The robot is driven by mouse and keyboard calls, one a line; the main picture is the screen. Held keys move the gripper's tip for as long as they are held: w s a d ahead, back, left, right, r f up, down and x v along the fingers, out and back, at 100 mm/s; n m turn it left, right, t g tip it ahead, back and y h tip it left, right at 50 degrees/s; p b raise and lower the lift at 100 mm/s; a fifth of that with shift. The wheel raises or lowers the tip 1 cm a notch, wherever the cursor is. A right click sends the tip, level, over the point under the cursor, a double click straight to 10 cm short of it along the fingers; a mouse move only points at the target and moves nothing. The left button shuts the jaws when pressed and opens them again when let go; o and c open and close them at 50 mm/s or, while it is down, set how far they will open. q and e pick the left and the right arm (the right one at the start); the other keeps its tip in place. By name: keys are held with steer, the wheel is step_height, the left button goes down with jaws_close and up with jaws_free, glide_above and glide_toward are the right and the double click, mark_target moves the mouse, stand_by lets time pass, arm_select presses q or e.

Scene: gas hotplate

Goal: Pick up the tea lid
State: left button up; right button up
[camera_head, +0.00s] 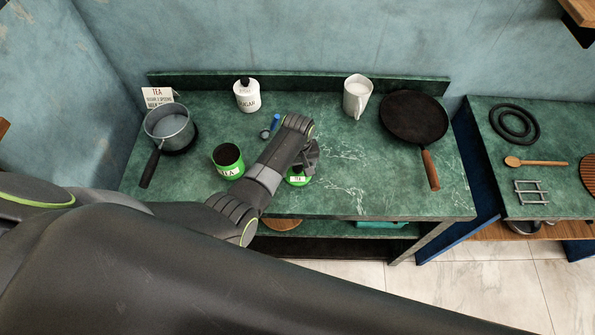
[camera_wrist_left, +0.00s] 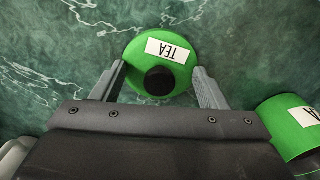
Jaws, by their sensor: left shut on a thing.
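The tea lid (camera_head: 299,181) is a green disc with a white TEA label and a black knob. It also shows in the left wrist view (camera_wrist_left: 143,52), with one finger at each side of its rim. My left gripper (camera_head: 306,168) is shut on the lid; I cannot tell whether the lid rests on the counter or is slightly above it. In the left wrist view the left gripper (camera_wrist_left: 160,82) has the knob between its fingers. The green tea canister (camera_head: 228,160) stands open to the left of the lid; part of it shows in the wrist view (camera_wrist_left: 293,125). My right gripper is not in view.
On the green marble counter (camera_head: 345,190), a saucepan (camera_head: 168,122) stands left, a sugar jar (camera_head: 246,97) and white pitcher (camera_head: 356,97) at the back, and a frying pan (camera_head: 412,117) right. A small blue item (camera_head: 275,122) lies behind my gripper.

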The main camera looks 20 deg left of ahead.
arm_select(q)
steer(key=shift+s+f, duration=0.25)
steer(key=shift+c, duration=0.5)
